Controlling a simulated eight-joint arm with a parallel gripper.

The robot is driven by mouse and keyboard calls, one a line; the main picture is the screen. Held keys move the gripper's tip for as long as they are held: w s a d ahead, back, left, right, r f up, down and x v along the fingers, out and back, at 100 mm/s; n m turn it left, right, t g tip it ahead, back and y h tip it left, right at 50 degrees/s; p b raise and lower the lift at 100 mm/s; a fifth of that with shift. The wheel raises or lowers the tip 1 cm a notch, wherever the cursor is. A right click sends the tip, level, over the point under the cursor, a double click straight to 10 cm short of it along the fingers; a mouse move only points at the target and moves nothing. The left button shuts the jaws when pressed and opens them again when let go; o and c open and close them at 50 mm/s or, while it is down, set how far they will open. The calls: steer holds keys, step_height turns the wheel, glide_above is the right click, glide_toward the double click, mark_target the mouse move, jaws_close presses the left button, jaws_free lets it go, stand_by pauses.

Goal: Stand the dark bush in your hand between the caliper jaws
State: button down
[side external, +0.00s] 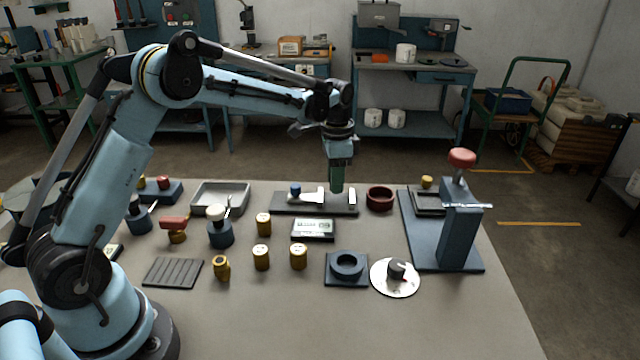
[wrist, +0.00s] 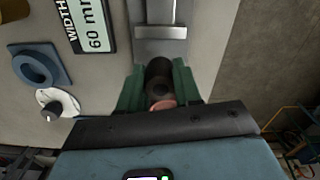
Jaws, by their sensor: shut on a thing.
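My gripper (wrist: 158,92), with green fingers, is shut on the dark bush (wrist: 157,75), a short dark cylinder seen nearly end-on in the wrist view. In the side view my gripper (side external: 337,188) points straight down over the caliper (side external: 290,207), and its fingers hide the bush. The caliper has a dark base, a blue knob (side external: 295,189) and pale jaws; the left jaw (side external: 320,195) and right jaw (side external: 352,197) show on either side of my fingertips. Part of the caliper (wrist: 160,32) shows beyond the bush in the wrist view. I cannot tell whether the bush touches the base.
A width display (wrist: 94,25) reads 60 mm; it lies in front of the caliper in the side view (side external: 313,229). A dark red ring (side external: 380,197) stands close right of the caliper. A press (side external: 460,225) stands further right. Several brass pieces stand front left.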

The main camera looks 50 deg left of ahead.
steer(key=shift+f, duration=1.65)
steer(key=shift+f, duration=0.15)
steer(key=c, duration=0.8)
jaws_free()
